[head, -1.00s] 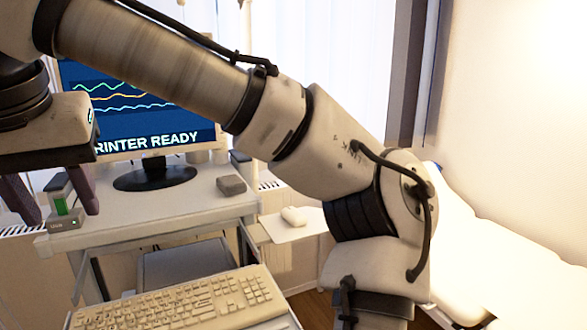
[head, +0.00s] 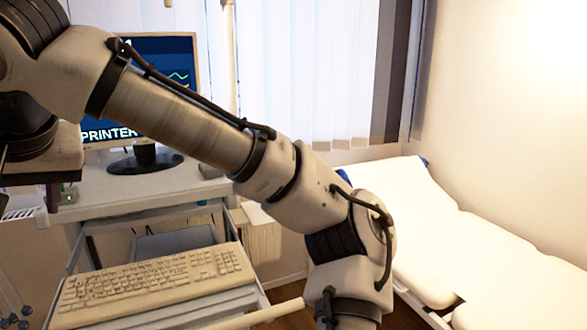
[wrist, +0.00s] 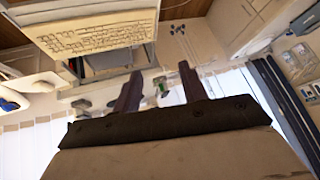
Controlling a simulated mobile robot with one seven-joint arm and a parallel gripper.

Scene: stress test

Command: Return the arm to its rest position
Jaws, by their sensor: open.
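My arm (head: 180,125) crosses the head view from the upper left to the lower right, in front of the monitor. My gripper (wrist: 161,86) is open in the wrist view, its two dark fingers apart. Nothing is gripped between them. A small device with a green part (wrist: 162,90) shows beyond the fingers, farther off on the cart. In the head view that device (head: 70,195) is largely hidden behind the gripper at the left edge, and the fingertips are hard to make out.
A cart (head: 125,195) bears a monitor (head: 150,47), partly hidden by my arm. A beige keyboard (head: 150,285) lies on its lower front shelf. A white padded bed (head: 450,245) stands along the right wall. Window blinds (head: 300,75) hang behind.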

